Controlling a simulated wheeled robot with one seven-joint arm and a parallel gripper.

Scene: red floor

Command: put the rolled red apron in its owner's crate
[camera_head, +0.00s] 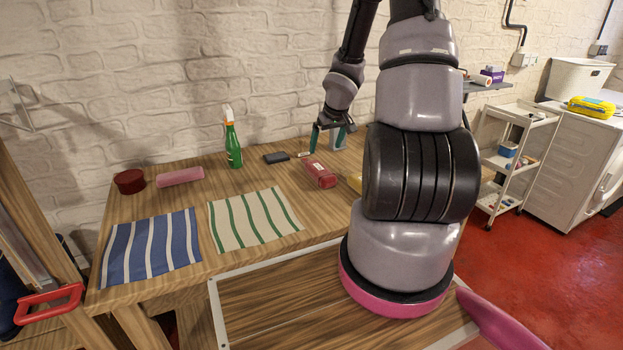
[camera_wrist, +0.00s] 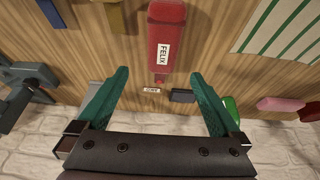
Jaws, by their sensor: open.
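The red roll (camera_head: 319,173) lies on the wooden table just in front of my gripper (camera_head: 327,138). In the wrist view the red roll (camera_wrist: 166,22) carries a white label reading "FELIX". My gripper (camera_wrist: 158,73) is open, with its green fingers apart and nothing held between them. The roll's narrower end shows between the fingertips in that picture; I cannot tell how high the fingers are above it. No crate with a readable owner's name shows.
Blue-striped (camera_head: 150,246) and green-striped (camera_head: 252,218) cloths lie flat. A yellow item (camera_wrist: 107,12) lies beside the red roll.

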